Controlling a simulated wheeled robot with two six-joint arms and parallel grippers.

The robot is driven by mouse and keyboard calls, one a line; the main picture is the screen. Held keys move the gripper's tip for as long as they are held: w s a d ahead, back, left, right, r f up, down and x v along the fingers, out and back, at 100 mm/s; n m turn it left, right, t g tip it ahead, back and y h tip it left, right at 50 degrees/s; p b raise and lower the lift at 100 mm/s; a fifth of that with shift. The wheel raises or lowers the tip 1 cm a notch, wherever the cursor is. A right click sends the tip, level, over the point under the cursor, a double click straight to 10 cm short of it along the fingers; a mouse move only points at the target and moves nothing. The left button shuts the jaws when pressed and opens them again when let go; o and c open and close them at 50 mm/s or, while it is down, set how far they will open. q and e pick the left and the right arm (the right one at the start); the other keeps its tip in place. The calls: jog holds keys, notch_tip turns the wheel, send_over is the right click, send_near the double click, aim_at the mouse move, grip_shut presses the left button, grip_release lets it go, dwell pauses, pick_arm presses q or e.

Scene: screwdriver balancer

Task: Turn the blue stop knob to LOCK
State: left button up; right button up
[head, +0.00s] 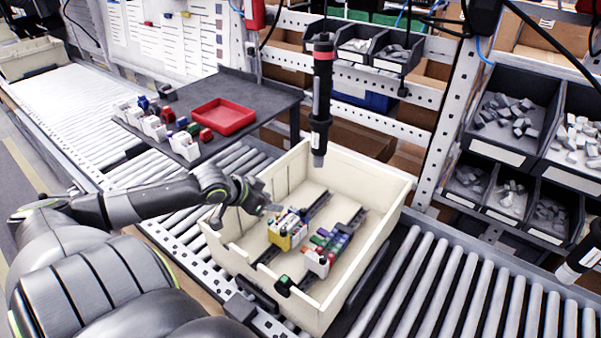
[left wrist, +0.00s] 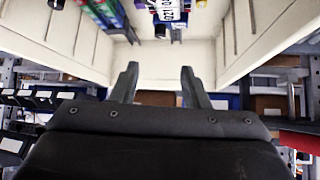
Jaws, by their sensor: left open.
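I cannot clearly make out a blue stop knob or a LOCK mark. A black and red screwdriver (head: 321,95) hangs upright over the cream tote (head: 375,172). In the tote, a yellow, white and blue module group (head: 286,231) and a green, red and blue group (head: 328,246) sit on dark rails. My left gripper (head: 264,203) is at the tote's left side, beside the yellow and white group and apart from it. In the left wrist view my left gripper (left wrist: 158,84) is open with nothing between its fingers. My right gripper is not in view.
A dark shelf (head: 262,93) holds a red tray (head: 222,117) and several small modules. Bins of grey parts (head: 505,122) stand at right. Roller conveyor (head: 450,290) runs on both sides of the tote. The tote walls surround the modules.

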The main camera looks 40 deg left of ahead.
aim_at(303, 210)
pick_arm(q)
jog(key=x, duration=0.6)
jog(key=shift+w+d+f, duration=0.1)
jog(key=shift+w, duration=0.2)
jog(key=x, duration=0.6)
jog(key=shift+w+f, duration=0.2)
jog(key=shift+f, duration=0.05)
jog(key=shift+x, duration=0.85)
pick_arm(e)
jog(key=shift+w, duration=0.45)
pick_arm(q)
grip_shut()
